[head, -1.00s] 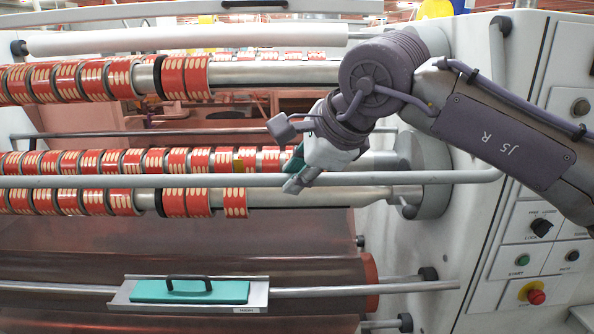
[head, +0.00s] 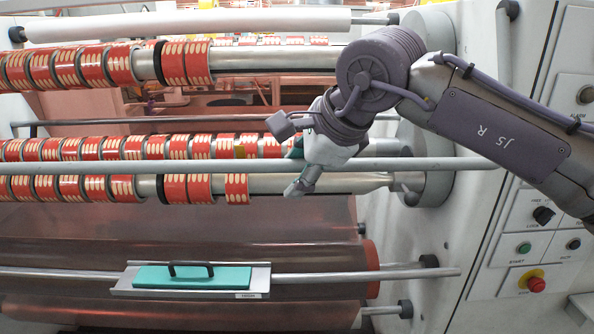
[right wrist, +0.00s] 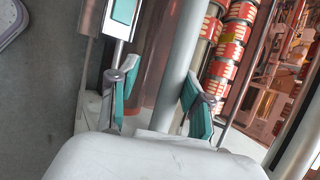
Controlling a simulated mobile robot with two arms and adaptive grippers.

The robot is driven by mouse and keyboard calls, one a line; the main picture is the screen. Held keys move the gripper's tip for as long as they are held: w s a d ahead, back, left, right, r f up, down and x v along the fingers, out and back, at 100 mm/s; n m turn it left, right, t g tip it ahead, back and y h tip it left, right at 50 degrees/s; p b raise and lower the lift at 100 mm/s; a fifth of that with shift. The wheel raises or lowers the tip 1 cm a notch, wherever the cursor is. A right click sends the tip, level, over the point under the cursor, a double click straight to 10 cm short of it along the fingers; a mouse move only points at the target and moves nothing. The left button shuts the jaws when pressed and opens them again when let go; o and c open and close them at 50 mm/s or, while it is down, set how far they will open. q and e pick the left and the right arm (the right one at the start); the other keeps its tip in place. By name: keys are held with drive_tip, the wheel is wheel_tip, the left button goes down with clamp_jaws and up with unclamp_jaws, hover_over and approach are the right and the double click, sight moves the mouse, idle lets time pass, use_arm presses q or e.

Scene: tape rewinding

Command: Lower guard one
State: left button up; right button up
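The guard bar (head: 90,167) is a long grey tube crossing the machine in front of the lower tape rolls. At the right it meets a bend near the white side panel. My right gripper (head: 290,157) is at the bar's right part, one finger above it and one below. In the right wrist view the guard bar (right wrist: 178,75) runs between the two teal-padded fingers of my right gripper (right wrist: 158,88). The fingers are apart, with a clear gap on the left side of the bar. My left gripper is not in view.
Red tape rolls (head: 105,63) sit on shafts above and behind the bar. A steel plate with a teal handled pad (head: 192,277) is on a lower rod. A control panel with a red button (head: 536,285) is at the right. A white roller (head: 190,25) lies on top.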

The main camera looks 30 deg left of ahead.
drive_tip(key=shift+r, duration=0.15)
drive_tip(key=shift+d+r, duration=0.3)
drive_tip(key=shift+r, duration=0.1)
drive_tip(key=v, duration=1.1)
drive_tip(key=shift+f, duration=0.1)
